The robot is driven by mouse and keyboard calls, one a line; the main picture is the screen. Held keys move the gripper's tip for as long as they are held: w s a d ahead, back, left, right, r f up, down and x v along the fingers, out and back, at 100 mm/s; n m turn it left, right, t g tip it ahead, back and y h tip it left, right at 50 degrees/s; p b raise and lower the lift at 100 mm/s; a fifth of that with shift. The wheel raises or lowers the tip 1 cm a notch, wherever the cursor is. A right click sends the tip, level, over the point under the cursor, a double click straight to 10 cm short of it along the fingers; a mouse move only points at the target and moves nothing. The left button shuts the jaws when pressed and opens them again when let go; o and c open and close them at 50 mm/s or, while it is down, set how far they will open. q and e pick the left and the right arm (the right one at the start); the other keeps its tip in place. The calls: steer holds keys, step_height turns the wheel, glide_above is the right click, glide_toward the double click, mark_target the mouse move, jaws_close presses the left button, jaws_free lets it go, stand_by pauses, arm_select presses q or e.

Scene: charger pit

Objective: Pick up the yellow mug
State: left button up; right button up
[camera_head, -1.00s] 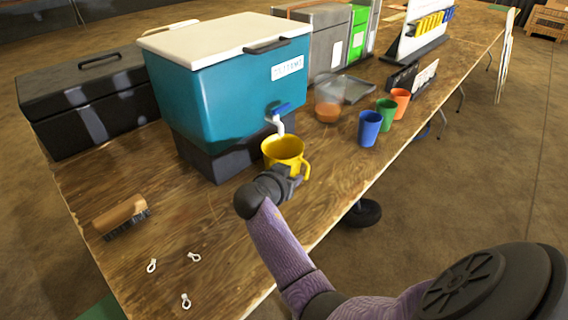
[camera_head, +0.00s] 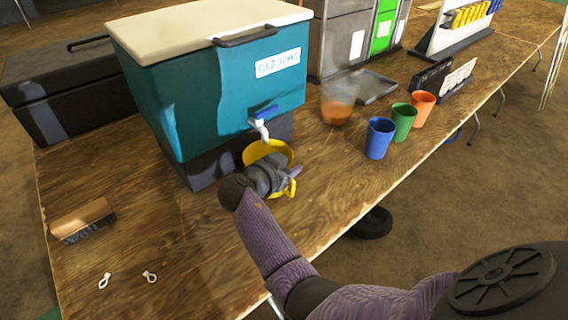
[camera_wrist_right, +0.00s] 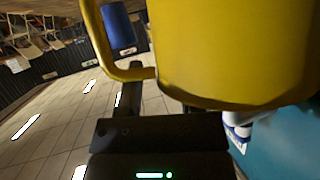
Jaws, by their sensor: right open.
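The yellow mug (camera_head: 267,151) stands under the spigot of the teal cooler, near the front edge of the table. In the head view my right gripper (camera_head: 272,176) is in front of the mug and hides much of its body; its rim and handle still show. In the right wrist view the mug (camera_wrist_right: 230,50) fills the upper middle, very close, with its handle at the left. My right gripper is open at the mug; whether its fingers touch it cannot be told. My left gripper is not in view.
The teal cooler (camera_head: 205,90) with blue-handled spigot (camera_head: 262,118) stands right behind the mug. A brush (camera_head: 83,222) lies at the left.

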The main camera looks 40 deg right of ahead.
steer(key=shift+a, duration=0.2)
steer(key=shift+c, duration=0.4)
jaws_close()
stand_by(0.8)
